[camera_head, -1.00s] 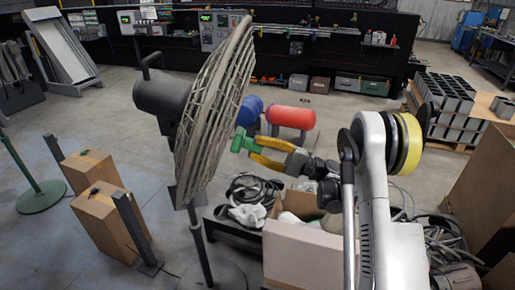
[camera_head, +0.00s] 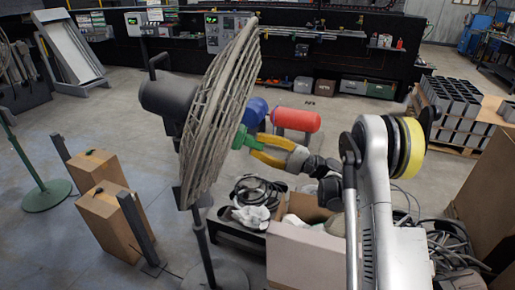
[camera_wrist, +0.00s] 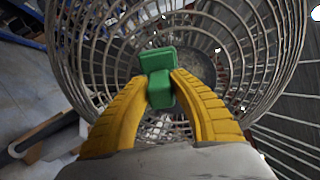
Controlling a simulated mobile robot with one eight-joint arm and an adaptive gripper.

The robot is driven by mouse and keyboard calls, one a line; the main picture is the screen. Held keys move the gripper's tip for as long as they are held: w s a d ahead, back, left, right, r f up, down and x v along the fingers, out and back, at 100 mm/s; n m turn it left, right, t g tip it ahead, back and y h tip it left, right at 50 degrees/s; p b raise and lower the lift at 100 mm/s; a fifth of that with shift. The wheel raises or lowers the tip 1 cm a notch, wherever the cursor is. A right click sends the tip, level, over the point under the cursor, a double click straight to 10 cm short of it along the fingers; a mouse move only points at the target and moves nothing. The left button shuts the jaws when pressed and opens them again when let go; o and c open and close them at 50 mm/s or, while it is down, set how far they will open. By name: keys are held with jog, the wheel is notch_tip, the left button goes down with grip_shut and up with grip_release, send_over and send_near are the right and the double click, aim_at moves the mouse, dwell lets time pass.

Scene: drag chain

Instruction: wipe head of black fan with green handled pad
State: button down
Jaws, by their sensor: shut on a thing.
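The black fan stands on a pole at the left of the head view, its round wire-cage head (camera_head: 217,115) facing right and seen nearly edge-on. In the wrist view the cage (camera_wrist: 90,60) fills most of the picture. My gripper (camera_head: 258,146), with yellow fingers, is shut on the green handled pad (camera_head: 240,138). In the wrist view the green pad (camera_wrist: 157,62) sits between the yellow fingertips (camera_wrist: 161,92), in front of the cage. The pad is at the cage's right side in the head view; I cannot tell whether it touches. The pad's far face is hidden.
Cardboard boxes (camera_head: 108,222) stand on the floor at left. A red cylinder (camera_head: 296,119) and a blue one lie behind. Open floor shows at left.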

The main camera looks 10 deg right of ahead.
jog(key=shift+w+d+r, duration=1.05)
jog(key=shift+w+d, duration=0.4)
jog(key=shift+w, duration=1.55)
jog(key=shift+s+a+r+b, duration=0.85)
jog(key=shift+s+a+r, duration=0.15)
jog(key=shift+s, duration=2.9)
jog(key=w+d+b, duration=0.1)
jog(key=w+d, duration=0.1)
jog(key=w, duration=0.5)
jog(key=shift+w+d, duration=0.3)
jog(key=shift+d, duration=0.1)
jog(key=shift+d+f, duration=0.1)
jog(key=shift+f, duration=0.05)
jog(key=shift+b+v, duration=1.15)
jog(key=shift+v, duration=1.8)
